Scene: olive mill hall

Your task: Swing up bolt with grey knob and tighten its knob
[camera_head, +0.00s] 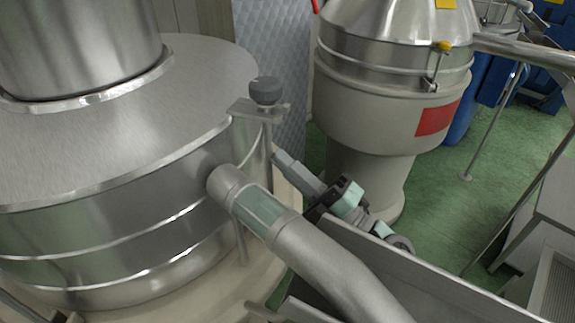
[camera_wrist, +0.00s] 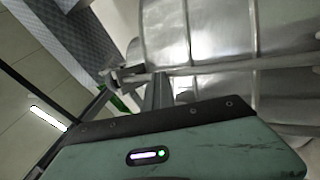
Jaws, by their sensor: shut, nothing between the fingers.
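The bolt with the grey knob stands upright at the right side of the large steel vessel (camera_head: 110,180) in the head view. Its dark grey knob (camera_head: 265,91) sits above a flat lug (camera_head: 250,110) at the lid's edge, and its rod (camera_head: 268,135) runs down beside the vessel wall. My gripper (camera_head: 281,157) is shut and empty, below and right of the knob, close to the rod. I cannot tell if it touches. In the wrist view, the fingers (camera_wrist: 157,92) reach a pale rod (camera_wrist: 230,69) crossing the picture before the steel wall (camera_wrist: 215,30).
A thick steel pipe (camera_head: 335,270) leaves the vessel just below my gripper. A second steel vessel (camera_head: 370,90) with a yellow knob (camera_head: 443,46) stands behind. A metal panel edge (camera_head: 420,270) lies at front right.

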